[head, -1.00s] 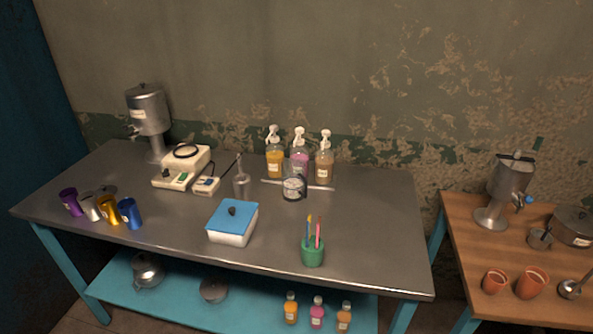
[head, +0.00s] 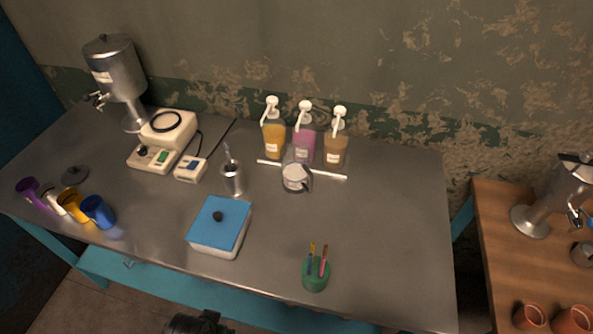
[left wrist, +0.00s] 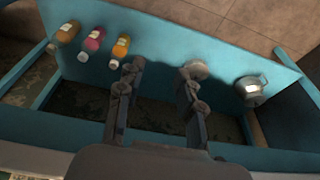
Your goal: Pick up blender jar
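A clear jar with a side handle (head: 296,178), which looks like the blender jar, stands upright on the metal table in front of the pump bottles. The white base with a black ring (head: 168,128) stands apart from it at the back left. In the left wrist view my left gripper (left wrist: 160,70) is open and empty, its fingers apart, facing the blue lower shelf (left wrist: 160,42). A dark part of what appears to be this gripper shows at the bottom edge of the head view, well short of the jar. My right gripper is not in view.
Pump bottles (head: 304,140) stand behind the jar. A metal cup (head: 233,180), a blue-lidded box (head: 221,226) and a green pen cup (head: 316,274) stand on the table. A metal pot (left wrist: 250,88) and small bottles (left wrist: 92,42) sit on the lower shelf. The table's right side is clear.

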